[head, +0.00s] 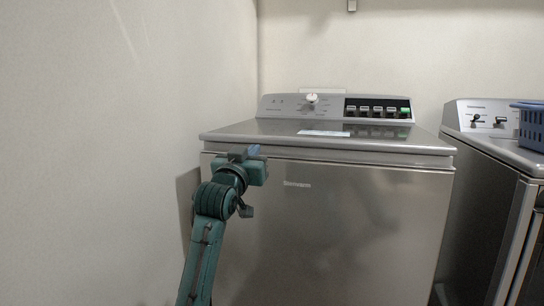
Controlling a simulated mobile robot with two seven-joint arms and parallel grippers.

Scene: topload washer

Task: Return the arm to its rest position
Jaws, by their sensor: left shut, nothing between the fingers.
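My left arm comes up from the bottom left in the head view. Its gripper (254,160) is shut and empty, in front of the upper left of the washer (330,225), close to the lid's front edge. Whether it touches the washer, I cannot tell. The washer's lid (380,143) is down. My right gripper is not in view.
The washer's back panel has a white knob (312,98) and a row of buttons (378,109), one green. A second machine (495,165) stands at the right with a blue basket (532,128) on it. A bare wall (110,150) is close on the left of my arm.

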